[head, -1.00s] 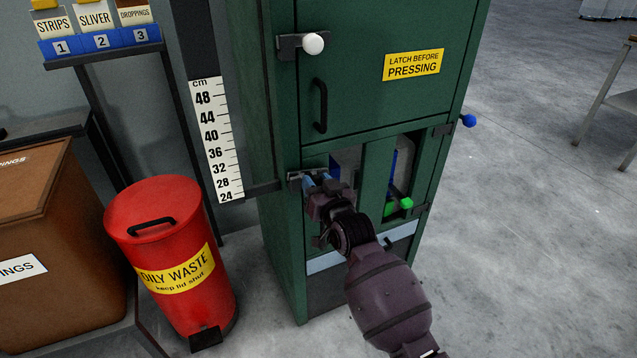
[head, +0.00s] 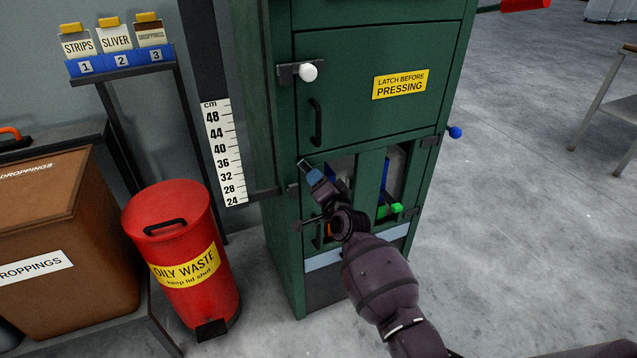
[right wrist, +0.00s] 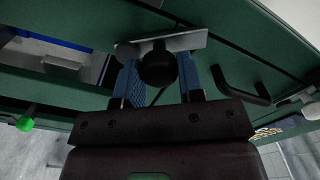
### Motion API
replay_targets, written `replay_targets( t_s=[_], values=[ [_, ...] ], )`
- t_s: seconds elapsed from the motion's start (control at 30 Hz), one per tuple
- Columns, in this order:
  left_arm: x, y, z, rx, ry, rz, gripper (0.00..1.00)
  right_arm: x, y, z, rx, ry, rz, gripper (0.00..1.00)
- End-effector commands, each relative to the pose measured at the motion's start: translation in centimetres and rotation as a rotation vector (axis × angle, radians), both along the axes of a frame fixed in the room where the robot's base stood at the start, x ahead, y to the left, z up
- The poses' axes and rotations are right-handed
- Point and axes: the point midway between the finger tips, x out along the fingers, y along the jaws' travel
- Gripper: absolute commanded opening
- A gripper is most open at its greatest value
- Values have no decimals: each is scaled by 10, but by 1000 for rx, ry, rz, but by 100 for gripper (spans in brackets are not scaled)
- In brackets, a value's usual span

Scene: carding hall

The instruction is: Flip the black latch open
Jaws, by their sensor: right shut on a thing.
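The black latch shows in the right wrist view as a dark round knob (right wrist: 157,66) on a grey metal bar (right wrist: 185,43). The knob sits between the two blue fingers of my right gripper (right wrist: 157,84), which is shut on it. In the head view my right gripper (head: 312,175) is at the left edge of the green cabinet's (head: 345,105) middle door. The latch's grey bar (head: 303,165) shows tilted upward beside the fingertips, above a small dark bracket (head: 293,189). The knob is hidden there by the fingers. My left gripper is out of view.
Above are a white-knobbed latch (head: 308,72) and a black handle (head: 316,122). A green knob (head: 396,208) and a blue knob (head: 455,132) are to the right. A red bin (head: 170,220) and a brown box (head: 70,240) stand left.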

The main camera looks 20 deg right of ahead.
Motion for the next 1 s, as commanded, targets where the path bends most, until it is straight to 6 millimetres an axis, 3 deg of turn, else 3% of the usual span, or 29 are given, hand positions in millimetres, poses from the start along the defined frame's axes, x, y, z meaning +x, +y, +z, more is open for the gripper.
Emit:
replay_targets(
  t_s=[0.77,0.8,0.93,1.0],
  values=[
    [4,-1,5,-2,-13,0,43,0,-4,2,108,4,0,0],
    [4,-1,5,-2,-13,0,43,0,-4,2,108,4,0,39],
    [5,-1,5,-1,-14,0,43,0,-4,2,108,4,0,58],
    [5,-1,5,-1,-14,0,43,0,-4,2,107,4,0,60]
  ],
)
